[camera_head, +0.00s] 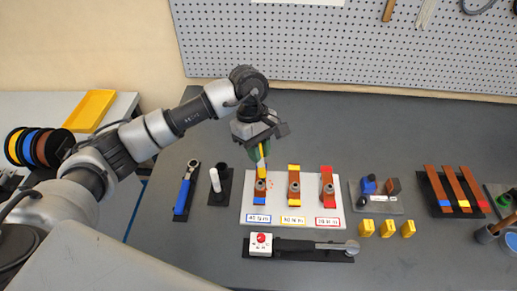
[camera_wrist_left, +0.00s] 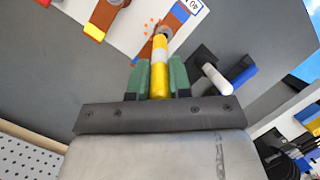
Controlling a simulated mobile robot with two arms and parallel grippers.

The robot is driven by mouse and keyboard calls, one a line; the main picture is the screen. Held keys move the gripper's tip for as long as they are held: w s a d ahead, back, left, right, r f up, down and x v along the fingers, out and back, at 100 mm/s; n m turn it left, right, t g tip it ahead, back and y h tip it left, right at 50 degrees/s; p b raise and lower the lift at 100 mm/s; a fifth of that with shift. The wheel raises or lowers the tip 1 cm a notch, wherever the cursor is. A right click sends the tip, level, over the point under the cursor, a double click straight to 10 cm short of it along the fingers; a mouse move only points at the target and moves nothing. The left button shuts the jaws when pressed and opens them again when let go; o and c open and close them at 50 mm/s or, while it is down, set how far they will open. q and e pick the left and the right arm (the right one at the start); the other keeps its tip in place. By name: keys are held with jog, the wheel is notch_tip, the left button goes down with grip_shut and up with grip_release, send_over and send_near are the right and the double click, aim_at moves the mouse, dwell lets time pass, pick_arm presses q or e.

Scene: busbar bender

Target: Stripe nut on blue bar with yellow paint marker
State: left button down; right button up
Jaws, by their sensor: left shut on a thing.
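My left gripper (camera_head: 262,158) has green fingers shut on the yellow paint marker (camera_head: 262,161), which has a white band. In the left wrist view, the marker (camera_wrist_left: 160,78) points away from the gripper (camera_wrist_left: 160,82) toward the nut (camera_wrist_left: 162,29) on the blue-ended copper bar (camera_wrist_left: 176,17). The marker's tip is at or very close to the nut; I cannot tell if they touch. In the head view, the nut (camera_head: 260,186) sits on the blue bar (camera_head: 260,196), leftmost of three on the white board (camera_head: 279,213). Small orange marks show beside the nut. My right gripper is not in view.
Bars with yellow (camera_head: 293,201) and red (camera_head: 328,203) ends share the board. A blue-handled tool (camera_head: 184,192) and a white cylinder on a black stand (camera_head: 215,181) lie left. A red-button box (camera_head: 261,243) stands in front. Yellow blocks (camera_head: 387,228) are at right.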

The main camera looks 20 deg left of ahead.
pick_arm(q)
jog(key=shift+a+b, duration=0.1)
jog(key=shift+b, duration=0.25)
jog(key=shift+s+a+b, duration=0.1)
jog(key=shift+a+b, duration=0.15)
jog(key=shift+b, duration=0.2)
dwell(0.8)
dwell(0.5)
jog(key=shift+s+a+b, duration=0.15)
jog(key=shift+a+b, duration=0.4)
jog(key=shift+b, duration=1.1)
dwell(1.8)
dwell(0.4)
notch_tip(320, 180, up, 6)
jog(key=p, duration=0.2)
dwell(0.6)
